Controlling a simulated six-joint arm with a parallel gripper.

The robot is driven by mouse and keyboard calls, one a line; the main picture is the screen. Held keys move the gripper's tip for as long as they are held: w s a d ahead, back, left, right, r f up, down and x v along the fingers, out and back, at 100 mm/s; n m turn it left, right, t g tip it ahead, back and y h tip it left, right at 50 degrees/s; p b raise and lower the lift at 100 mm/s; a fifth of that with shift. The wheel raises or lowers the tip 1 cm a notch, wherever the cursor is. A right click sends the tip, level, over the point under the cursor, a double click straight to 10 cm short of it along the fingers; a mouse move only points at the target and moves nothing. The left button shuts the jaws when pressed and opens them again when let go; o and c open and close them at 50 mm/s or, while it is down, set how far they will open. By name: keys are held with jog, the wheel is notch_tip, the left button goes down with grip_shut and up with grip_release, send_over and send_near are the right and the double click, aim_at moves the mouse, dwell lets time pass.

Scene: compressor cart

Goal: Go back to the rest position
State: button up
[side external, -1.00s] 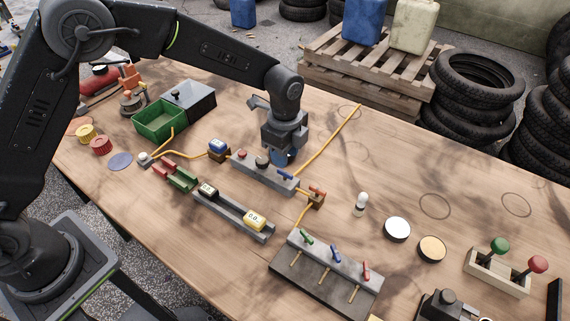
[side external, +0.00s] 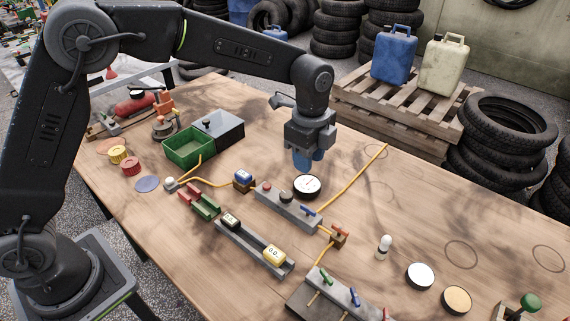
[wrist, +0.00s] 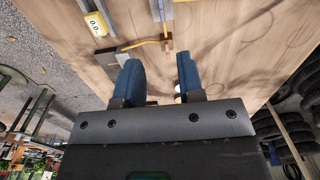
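My gripper (side external: 308,162) hangs pointing down above the wooden table (side external: 215,243) in the side external view, with its blue fingers just above a round white-faced gauge (side external: 307,186) in the picture. In the wrist view my gripper (wrist: 159,75) shows two blue fingers apart with a clear gap between them and nothing held. The fingers look clear of the tabletop.
A grey switch box (side external: 289,207) with a blue lever stands just below my gripper in the picture. A green bin (side external: 189,149), a grey rail with a yellow block (side external: 274,256), and a lever panel (side external: 340,295) share the table. A pallet (side external: 400,107) and tyres stand behind.

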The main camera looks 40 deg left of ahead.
jog(key=s+a+r+n+t, duration=0.1)
jog(key=s+a+r+n, duration=0.35)
jog(key=r, duration=0.35)
jog(key=s+a+n+t, duration=0.1)
jog(key=s+a+n, duration=0.2)
jog(key=s, duration=0.4)
jog(key=s+a+r+n+t, duration=0.1)
jog(key=s+a+n+t, duration=0.1)
jog(key=s+n, duration=0.3)
jog(key=s+a+r+n+t, duration=0.1)
jog(key=s+a+n, duration=0.4)
jog(key=s, duration=0.4)
jog(key=shift+s, duration=0.15)
